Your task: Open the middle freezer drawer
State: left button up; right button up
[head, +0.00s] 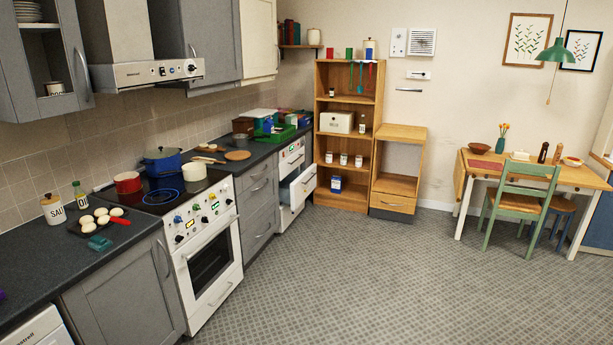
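A white under-counter appliance (291,160), which looks like the freezer, stands at the far end of the grey counter, left of the wooden shelf. A white drawer front (304,186) with a handle juts out from its middle, so this drawer appears partly open. A panel with another handle and a small green light is above it. The lower part is seen at a steep angle, and I cannot make out the drawer's contents. Neither of my grippers is in view.
A white oven (212,255) and grey drawers (259,205) line the left side before the appliance. A wooden shelf (325,190) stands just beyond it. A table (475,172) and green chair (520,200) are at right. The patterned floor (370,280) between is clear.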

aim_at(286, 182)
jog(key=i, duration=5.4)
jog(key=i+j+z, duration=0.15)
jog(key=i, duration=0.95)
